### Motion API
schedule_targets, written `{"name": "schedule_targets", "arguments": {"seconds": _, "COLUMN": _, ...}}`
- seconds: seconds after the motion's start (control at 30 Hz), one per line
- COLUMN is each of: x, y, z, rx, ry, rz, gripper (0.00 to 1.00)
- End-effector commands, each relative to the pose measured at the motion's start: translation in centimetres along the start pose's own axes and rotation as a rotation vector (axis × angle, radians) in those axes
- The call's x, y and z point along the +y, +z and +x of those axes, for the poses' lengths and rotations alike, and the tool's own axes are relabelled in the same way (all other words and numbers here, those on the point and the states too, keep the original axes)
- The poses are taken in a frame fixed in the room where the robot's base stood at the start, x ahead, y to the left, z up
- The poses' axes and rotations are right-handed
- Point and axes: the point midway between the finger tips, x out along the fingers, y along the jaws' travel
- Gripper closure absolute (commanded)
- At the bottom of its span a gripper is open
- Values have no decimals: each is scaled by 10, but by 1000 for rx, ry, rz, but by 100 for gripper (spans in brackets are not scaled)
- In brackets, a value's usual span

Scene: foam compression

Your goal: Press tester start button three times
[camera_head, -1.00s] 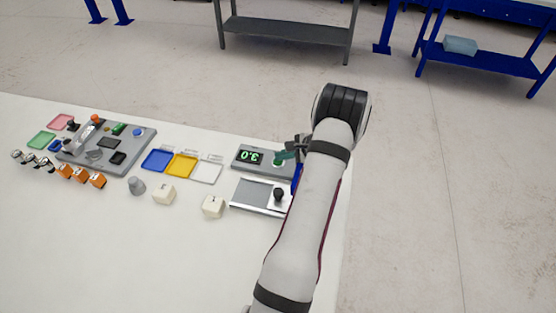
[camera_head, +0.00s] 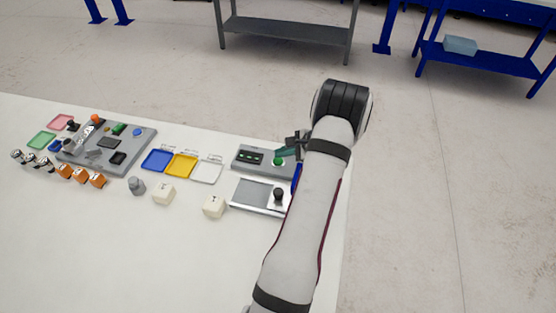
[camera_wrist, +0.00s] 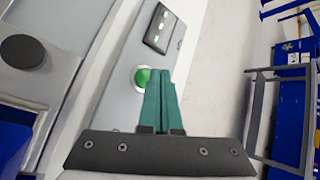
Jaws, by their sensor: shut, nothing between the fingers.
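The tester is a grey box (camera_head: 240,167) at the table's right side, with a dark display (camera_head: 250,158) showing short green dashes. Its round green start button (camera_head: 279,161) sits right of the display. In the wrist view the button (camera_wrist: 142,77) is partly covered by my fingers, and the display (camera_wrist: 159,28) lies beyond it. My gripper (camera_head: 284,153) has teal fingers, shut together and empty. In the wrist view the fingertips (camera_wrist: 165,72) appear at the button's edge. In the head view they seem slightly above it; contact cannot be confirmed.
A metal plate with a black knob (camera_head: 278,194) lies in front of the tester. Two cream cubes (camera_head: 163,195) (camera_head: 214,207), a grey cylinder (camera_head: 136,186) and blue, yellow and white trays (camera_head: 182,165) stand to the left. The front table area is clear.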

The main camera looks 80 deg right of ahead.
Motion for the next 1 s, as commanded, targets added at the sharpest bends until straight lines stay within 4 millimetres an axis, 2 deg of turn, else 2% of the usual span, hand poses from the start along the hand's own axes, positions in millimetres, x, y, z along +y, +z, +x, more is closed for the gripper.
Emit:
{"name": "schedule_targets", "arguments": {"seconds": 0.17, "x": -3, "y": 2, "z": -4, "rx": 0, "ry": -1, "rz": -1, "gripper": 100}}
{"name": "schedule_targets", "arguments": {"seconds": 0.6, "x": -24, "y": 24, "z": -32, "rx": -1, "ry": 0, "rz": 0, "gripper": 100}}
{"name": "schedule_targets", "arguments": {"seconds": 1.0, "x": -25, "y": 26, "z": -35, "rx": -1, "ry": 0, "rz": 1, "gripper": 100}}
